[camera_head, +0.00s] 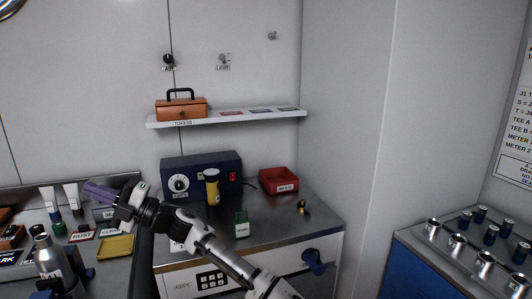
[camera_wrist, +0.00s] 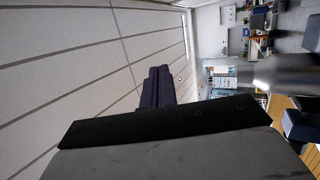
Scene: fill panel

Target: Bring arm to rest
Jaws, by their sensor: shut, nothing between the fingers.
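My arm reaches up and left from the bottom of the head view. My gripper (camera_head: 97,190) points left, above the left counter and in front of the wall. Its two dark purple fingers lie together with nothing between them. In the wrist view my gripper (camera_wrist: 157,86) also shows its fingers side by side, against the pale panelled wall. The fingers appear clear of the objects on the counter, though the exact gap cannot be told.
The left counter holds tubes (camera_head: 71,196), a yellow tray (camera_head: 116,246) and a metal bottle (camera_head: 47,256). Behind my arm stand a blue device (camera_head: 190,165), a yellow-and-black cylinder (camera_head: 212,188) and a red bin (camera_head: 279,181). A shelf (camera_head: 225,118) holds an orange toolbox (camera_head: 181,109).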

